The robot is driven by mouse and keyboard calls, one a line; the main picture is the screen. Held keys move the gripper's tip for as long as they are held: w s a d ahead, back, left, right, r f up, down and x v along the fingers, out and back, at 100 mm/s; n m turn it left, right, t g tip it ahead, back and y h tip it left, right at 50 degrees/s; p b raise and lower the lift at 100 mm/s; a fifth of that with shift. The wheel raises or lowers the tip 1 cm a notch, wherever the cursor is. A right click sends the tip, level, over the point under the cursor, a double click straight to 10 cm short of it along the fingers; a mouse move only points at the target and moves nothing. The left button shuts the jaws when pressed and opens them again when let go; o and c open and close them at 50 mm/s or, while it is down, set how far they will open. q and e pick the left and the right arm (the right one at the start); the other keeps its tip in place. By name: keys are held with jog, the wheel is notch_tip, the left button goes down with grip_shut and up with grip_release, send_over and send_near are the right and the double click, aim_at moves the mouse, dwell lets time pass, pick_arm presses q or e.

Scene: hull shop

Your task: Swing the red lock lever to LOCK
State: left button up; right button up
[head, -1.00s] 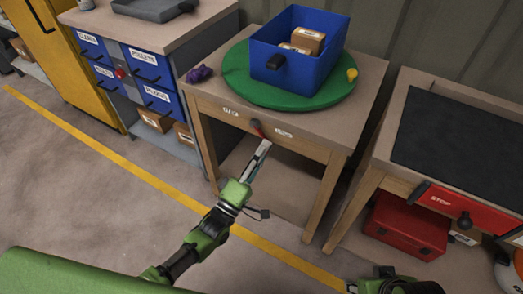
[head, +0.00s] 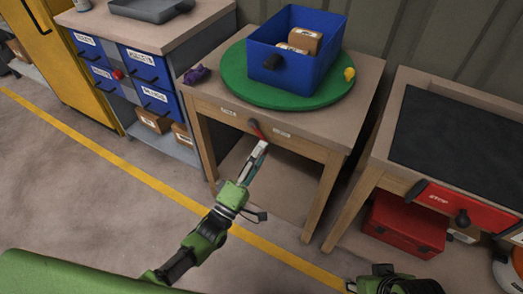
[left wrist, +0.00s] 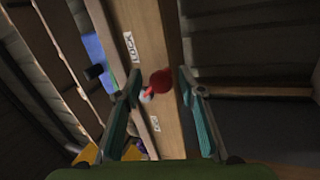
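The red lock lever (head: 258,131) is mounted on the front apron of the wooden table (head: 355,125), between two small white labels. It slants down and right from its dark pivot. The left wrist view shows its round red knob (left wrist: 161,79) end. My left gripper (head: 262,147) is just in front of and below the lever. In the left wrist view the left gripper (left wrist: 158,78) is open, and the knob appears between its fingertips; contact cannot be told.
A green turntable (head: 235,75) with a blue bin (head: 315,70) of boxes stands on the table. A purple item (head: 197,75) lies at its left corner. A bench with a red STOP panel (head: 440,198) stands right. The floor in front is clear.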

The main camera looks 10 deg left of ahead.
pick_arm(q)
jog(key=v, duration=1.1)
